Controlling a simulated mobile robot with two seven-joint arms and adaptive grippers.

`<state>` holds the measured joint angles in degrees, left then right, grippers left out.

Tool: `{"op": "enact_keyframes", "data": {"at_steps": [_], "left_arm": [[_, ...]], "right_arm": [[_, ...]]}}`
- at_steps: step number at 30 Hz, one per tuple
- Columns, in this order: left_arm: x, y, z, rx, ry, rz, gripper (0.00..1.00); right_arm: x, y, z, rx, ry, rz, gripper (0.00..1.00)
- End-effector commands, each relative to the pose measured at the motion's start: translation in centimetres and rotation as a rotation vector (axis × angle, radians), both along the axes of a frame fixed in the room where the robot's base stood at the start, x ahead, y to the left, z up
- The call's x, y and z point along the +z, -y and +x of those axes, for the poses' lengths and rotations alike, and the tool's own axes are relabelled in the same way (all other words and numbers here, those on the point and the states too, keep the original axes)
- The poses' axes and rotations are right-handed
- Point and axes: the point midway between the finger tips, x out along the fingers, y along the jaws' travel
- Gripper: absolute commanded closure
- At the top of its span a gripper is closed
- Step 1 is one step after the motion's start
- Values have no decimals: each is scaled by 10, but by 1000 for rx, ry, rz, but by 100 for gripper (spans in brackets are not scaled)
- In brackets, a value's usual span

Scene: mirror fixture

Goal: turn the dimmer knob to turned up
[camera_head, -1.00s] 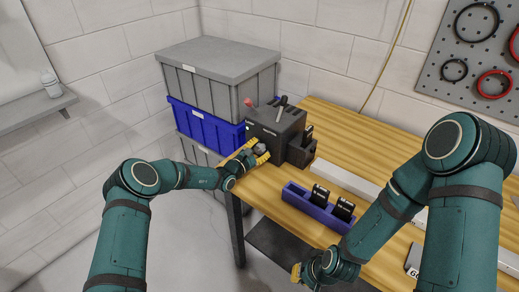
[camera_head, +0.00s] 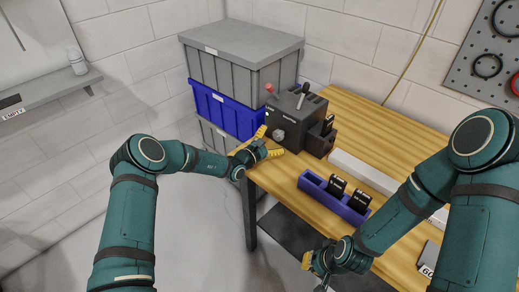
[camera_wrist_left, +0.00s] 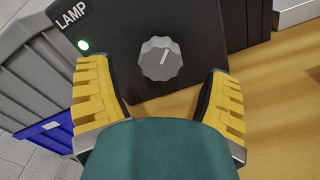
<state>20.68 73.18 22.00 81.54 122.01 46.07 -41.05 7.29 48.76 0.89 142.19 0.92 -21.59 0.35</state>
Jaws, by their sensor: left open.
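The dimmer knob (camera_head: 279,135) is a grey, fluted dial on the front of a dark box (camera_head: 297,113). In the left wrist view the knob (camera_wrist_left: 160,60) has a white pointer line tilted slightly right of straight up.
A blue holder (camera_head: 318,190) with black pieces and a pale bar (camera_head: 365,172) lie on the wooden table (camera_head: 285,172).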

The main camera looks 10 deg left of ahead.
Motion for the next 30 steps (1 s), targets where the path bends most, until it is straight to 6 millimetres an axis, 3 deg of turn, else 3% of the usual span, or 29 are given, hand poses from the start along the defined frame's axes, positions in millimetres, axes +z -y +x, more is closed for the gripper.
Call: {"op": "enact_keyframes", "data": {"at_steps": [6,12,18,30], "left_arm": [[0,-28,-36,2,-1,2,21],[0,-45,-61,1,-1,2,21],[0,-51,-70,1,0,3,21],[-1,-52,-71,1,-23,-30,21]], "right_arm": [[0,0,0,0,0,0,100],[0,0,0,0,0,0,100],[0,0,0,0,0,0,100],[-3,0,0,0,-1,0,100]]}}
